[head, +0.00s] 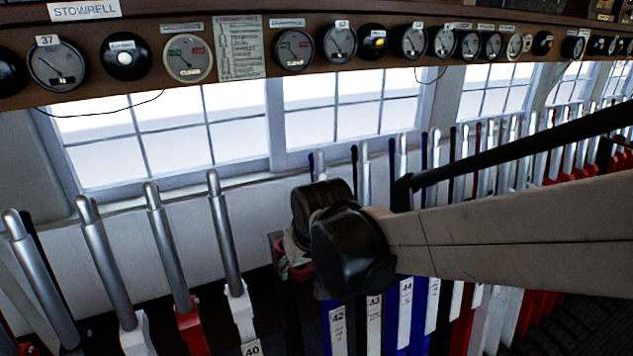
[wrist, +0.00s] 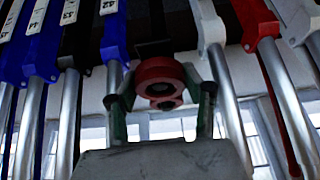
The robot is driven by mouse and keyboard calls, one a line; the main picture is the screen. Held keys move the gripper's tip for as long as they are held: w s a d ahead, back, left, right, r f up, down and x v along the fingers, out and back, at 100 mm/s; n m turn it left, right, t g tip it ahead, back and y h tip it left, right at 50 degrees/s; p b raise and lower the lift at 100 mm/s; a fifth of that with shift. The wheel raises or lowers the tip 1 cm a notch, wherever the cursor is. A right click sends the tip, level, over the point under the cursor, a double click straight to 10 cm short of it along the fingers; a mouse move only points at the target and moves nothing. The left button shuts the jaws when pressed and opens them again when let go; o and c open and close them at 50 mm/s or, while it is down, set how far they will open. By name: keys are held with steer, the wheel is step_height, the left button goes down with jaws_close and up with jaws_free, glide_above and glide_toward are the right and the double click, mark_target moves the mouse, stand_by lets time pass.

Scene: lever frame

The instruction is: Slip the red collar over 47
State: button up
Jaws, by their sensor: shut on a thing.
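The red collar (wrist: 160,78) is a thick ring with a dark opening, held between the two fingers of my gripper (wrist: 162,92) in the wrist view. In the head view the collar (head: 300,271) shows only partly, behind my dark wrist, and my fingers are mostly hidden. It is held near the gap between the lever labelled 40 (head: 226,245) and the blue lever labelled 42 (head: 336,318), apart from the silver handles. Levers 43 (head: 374,325) and 44 (head: 404,305) stand to the right. I cannot read a 47 on any lever; those farther right are small or behind my arm.
A dense row of upright levers (head: 465,170) continues right, with narrow gaps. A shelf of dials (head: 295,50) runs above, and windows (head: 160,130) stand behind. A silver lever with a red base (head: 168,250) stands left of 40. My arm crosses the right side.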

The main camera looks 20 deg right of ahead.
steer(key=shift+r+p, duration=2.75)
steer(key=shift+r, duration=0.95)
